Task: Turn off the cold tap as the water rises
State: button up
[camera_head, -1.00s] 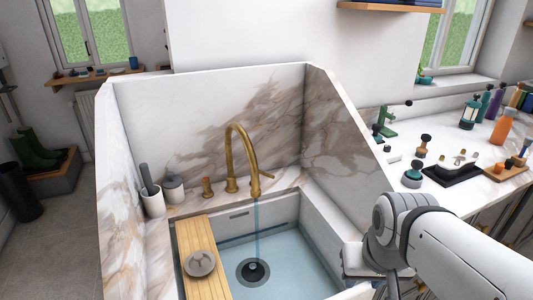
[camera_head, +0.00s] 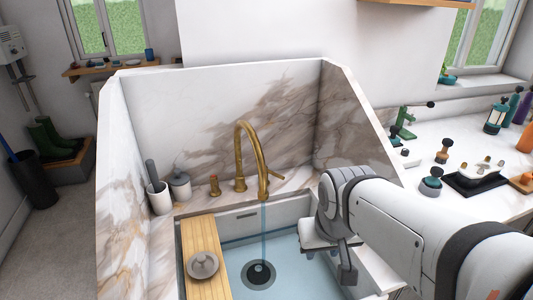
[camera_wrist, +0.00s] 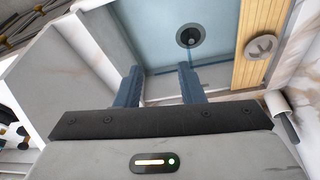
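A tall brass gooseneck tap (camera_head: 247,150) stands behind the sink (camera_head: 240,217). A thin stream of water (camera_head: 263,230) falls from its spout. A small brass and orange fitting (camera_head: 214,186) stands left of the tap base; I cannot tell whether it is the cold handle. Pale blue water (camera_head: 290,262) lies in the basin around the dark drain (camera_head: 258,273). My gripper (camera_wrist: 160,69) is open and empty, its two blue-grey fingers apart in the wrist view. In the head view my arm's end hangs over the basin's right side, apart from the tap.
A wooden board (camera_head: 200,236) with a round grey lid (camera_head: 203,265) spans the sink's left side. A white cup (camera_head: 160,198) and a grey-lidded jar (camera_head: 180,185) stand at the back left. High marble walls enclose the back and sides. Bottles and fittings crowd the right counter (camera_head: 450,205).

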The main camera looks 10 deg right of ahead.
jog(key=w+d+f+n+t, duration=0.1)
jog(key=w+d+t, duration=0.15)
jog(key=w, duration=0.85)
jog(key=w+d+f+n+t, duration=0.1)
jog(key=w+d+n+t, duration=0.15)
jog(key=w, duration=0.85)
jog(key=w+d+f+t, duration=0.1)
jog(key=w+t, duration=0.2)
jog(key=w, duration=0.7)
jog(key=n+t+y+b, duration=0.1)
jog(key=n+t+y, duration=0.2)
jog(key=n+y, duration=0.15)
send_near(279, 175)
jog(key=w+d+r, duration=0.4)
notch_tip(279, 175, down, 7)
jog(key=a+n+y, duration=0.2)
jog(key=y, duration=0.5)
jog(key=x, duration=0.7)
jog(key=shift+w+a+p, duration=0.1)
jog(key=shift+a+p, duration=0.1)
jog(key=shift+p, duration=0.15)
jog(key=shift+c, duration=0.2)
grip_shut()
